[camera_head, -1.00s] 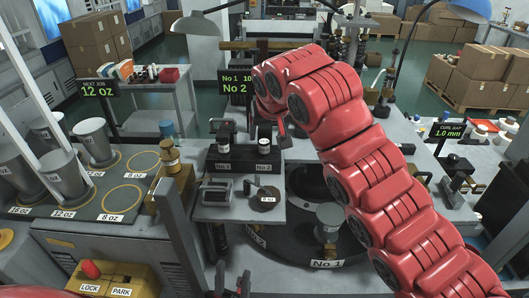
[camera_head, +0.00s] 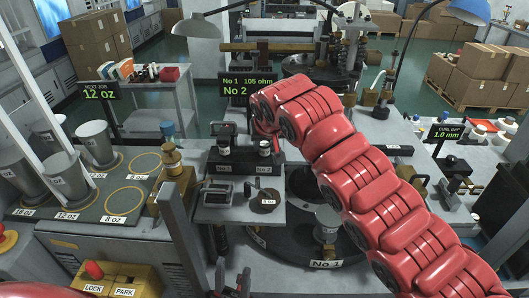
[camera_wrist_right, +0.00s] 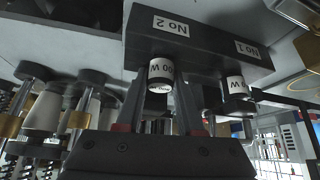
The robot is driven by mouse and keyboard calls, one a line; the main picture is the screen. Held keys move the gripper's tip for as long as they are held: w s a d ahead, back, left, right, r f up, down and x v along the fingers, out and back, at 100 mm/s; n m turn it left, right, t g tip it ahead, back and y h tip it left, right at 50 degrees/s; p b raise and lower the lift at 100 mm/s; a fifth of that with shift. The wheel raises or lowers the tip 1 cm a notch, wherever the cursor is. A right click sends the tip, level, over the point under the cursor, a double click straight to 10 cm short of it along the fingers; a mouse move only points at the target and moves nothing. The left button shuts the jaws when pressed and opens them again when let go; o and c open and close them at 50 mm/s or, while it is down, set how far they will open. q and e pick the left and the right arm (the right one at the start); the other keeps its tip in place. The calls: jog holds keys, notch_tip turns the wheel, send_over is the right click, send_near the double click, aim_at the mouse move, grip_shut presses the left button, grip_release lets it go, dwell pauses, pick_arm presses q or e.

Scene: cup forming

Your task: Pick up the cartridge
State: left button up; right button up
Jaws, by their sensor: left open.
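In the head view, the No 2 cartridge (camera_head: 264,147) is at the right and the No 1 cartridge (camera_head: 223,145) at the left of the holder (camera_head: 232,167). In the right wrist view, the No 2 cartridge (camera_wrist_right: 160,76) lies between the spread fingers of my right gripper (camera_wrist_right: 163,95), with the No 1 cartridge (camera_wrist_right: 237,88) to its right. My right gripper looks open; contact cannot be told. My left gripper (camera_head: 231,284) is open and empty, low in the head view.
A small grey shelf (camera_head: 215,213) in front of the holder carries a dark 8 oz disc (camera_head: 267,199). A round turntable (camera_head: 275,245) marked No 1 sits below. Metal cups (camera_head: 64,175) stand at left; a yellow button box (camera_head: 115,282) is at lower left.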

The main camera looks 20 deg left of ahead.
aim_at(264, 144)
grip_shut()
jog(key=shift+r, duration=0.15)
jog(key=shift+r, duration=0.25)
notch_tip(264, 144, up, 8)
jog(key=shift+s+a+f+b, duration=0.1)
jog(key=shift+f+b, duration=0.1)
jog(key=shift+b, duration=0.55)
jog(key=shift+r, duration=0.85)
